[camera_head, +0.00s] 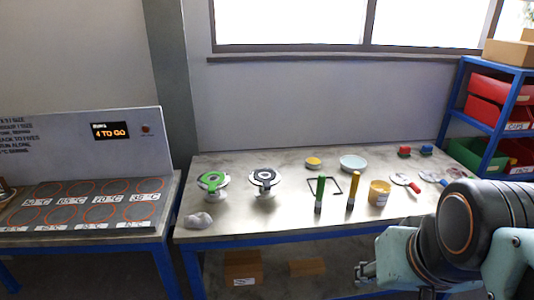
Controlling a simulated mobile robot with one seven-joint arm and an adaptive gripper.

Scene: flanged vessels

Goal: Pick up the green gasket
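A green ring that looks like the gasket (206,184) lies on a round pale flanged vessel (211,194) at the left of the table. A similar vessel with a dark ring (264,176) stands just to its right. My gripper (362,273) shows at the bottom, in front of and below the table's front edge, well to the right of the green ring. It is apart from the ring. Its fingers are small and partly hidden by my arm, so I cannot tell whether they are open.
The table (235,228) also bears a crumpled pale cloth (199,220), green and yellow upright sticks, a yellow pot (379,193), a pale dish (353,162) and red and blue items. A panel with orange rings (60,190) stands left. Blue shelving (490,110) with bins stands right.

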